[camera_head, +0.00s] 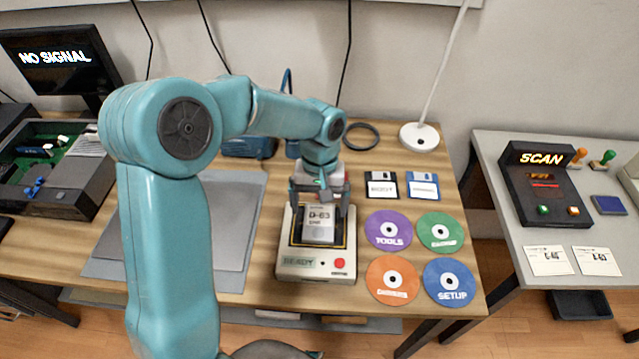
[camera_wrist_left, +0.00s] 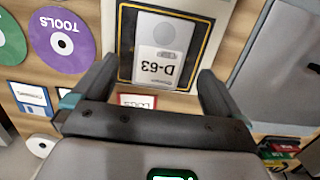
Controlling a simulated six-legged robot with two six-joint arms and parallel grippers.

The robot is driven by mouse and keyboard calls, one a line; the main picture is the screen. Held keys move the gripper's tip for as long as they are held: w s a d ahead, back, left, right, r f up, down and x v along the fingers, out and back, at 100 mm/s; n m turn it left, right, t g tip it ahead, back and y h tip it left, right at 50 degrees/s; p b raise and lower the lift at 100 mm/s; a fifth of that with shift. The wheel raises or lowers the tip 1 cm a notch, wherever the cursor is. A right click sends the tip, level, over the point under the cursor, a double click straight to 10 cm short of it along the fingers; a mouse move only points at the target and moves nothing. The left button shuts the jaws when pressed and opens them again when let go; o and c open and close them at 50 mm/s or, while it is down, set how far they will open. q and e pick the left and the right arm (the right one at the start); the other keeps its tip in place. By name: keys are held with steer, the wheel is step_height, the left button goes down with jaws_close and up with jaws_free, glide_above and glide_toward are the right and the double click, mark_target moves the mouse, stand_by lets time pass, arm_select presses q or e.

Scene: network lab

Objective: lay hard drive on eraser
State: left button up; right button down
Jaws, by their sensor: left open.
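The eraser (camera_head: 316,264) is a cream box on the wooden table with a READY display, a red button and a dark, yellow-edged top pad. The hard drive (camera_head: 320,226), a silver slab labelled D-63, lies flat on that pad. The fingers hide the drive's far end in the head view. In the wrist view the fingers (camera_wrist_left: 158,82) stand clear of the drive on either side. My right gripper is not in view.
Four-colour discs, including the purple TOOLS disc (camera_head: 388,230), and two floppy disks (camera_head: 381,187) lie right of the eraser. A grey mat (camera_head: 232,265) is left. A lamp base (camera_head: 419,137) stands behind. A side table at right holds a SCAN box (camera_head: 545,190).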

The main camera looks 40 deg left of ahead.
mark_target(320, 216)
arm_select(q)
step_height(320, 216, up, 8)
steer(key=shift+w+a, duration=0.25)
steer(key=shift+w, duration=0.15)
steer(key=shift+r, duration=0.1)
